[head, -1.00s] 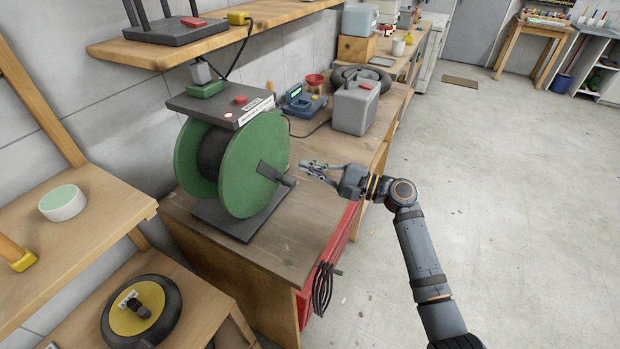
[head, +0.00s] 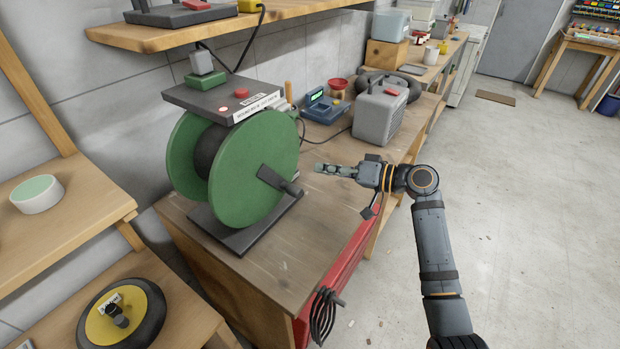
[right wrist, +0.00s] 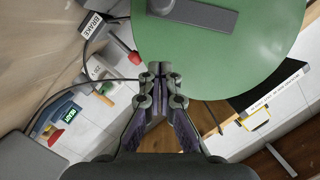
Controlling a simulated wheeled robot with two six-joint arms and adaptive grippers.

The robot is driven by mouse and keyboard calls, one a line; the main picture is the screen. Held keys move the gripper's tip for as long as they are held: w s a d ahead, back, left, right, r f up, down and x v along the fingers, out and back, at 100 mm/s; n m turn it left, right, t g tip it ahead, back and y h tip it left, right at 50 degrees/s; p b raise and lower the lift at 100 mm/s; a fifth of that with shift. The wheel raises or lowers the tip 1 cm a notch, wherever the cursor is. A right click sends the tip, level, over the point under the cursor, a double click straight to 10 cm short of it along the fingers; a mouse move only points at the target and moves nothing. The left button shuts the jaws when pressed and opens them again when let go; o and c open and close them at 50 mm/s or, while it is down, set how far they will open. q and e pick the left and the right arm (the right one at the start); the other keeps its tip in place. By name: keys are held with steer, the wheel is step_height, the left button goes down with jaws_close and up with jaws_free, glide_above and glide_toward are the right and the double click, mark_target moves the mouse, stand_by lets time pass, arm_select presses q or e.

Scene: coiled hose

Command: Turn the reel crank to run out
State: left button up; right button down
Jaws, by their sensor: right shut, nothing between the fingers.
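A reel with green flanges (head: 240,190) and dark coiled material between them stands on a dark base plate on the wooden bench. Its dark crank (head: 275,180) is on the flange facing right, the arm sloping down to a short handle (head: 292,190). My right gripper (head: 318,167) is shut and empty, right of the crank handle and apart from it. In the right wrist view, the shut fingertips (right wrist: 160,68) are in front of the green flange (right wrist: 225,55), and part of the crank arm (right wrist: 195,12) shows at the top. My left gripper is out of view.
A dark plate with a red button (head: 241,92) sits above the reel. A grey box (head: 380,112) and a blue device (head: 325,106) stand behind on the bench. A red-knobbed lever (right wrist: 135,57) shows near a "BRAKE" label. Bench space right of the reel is clear.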

steer(key=a+f, duration=0.1)
steer(key=a, duration=0.1)
steer(key=s+a+f+p, duration=0.1)
steer(key=a+f, duration=0.1)
steer(key=shift+s+f, duration=0.1)
steer(key=shift+s, duration=0.05)
stand_by(0.4)
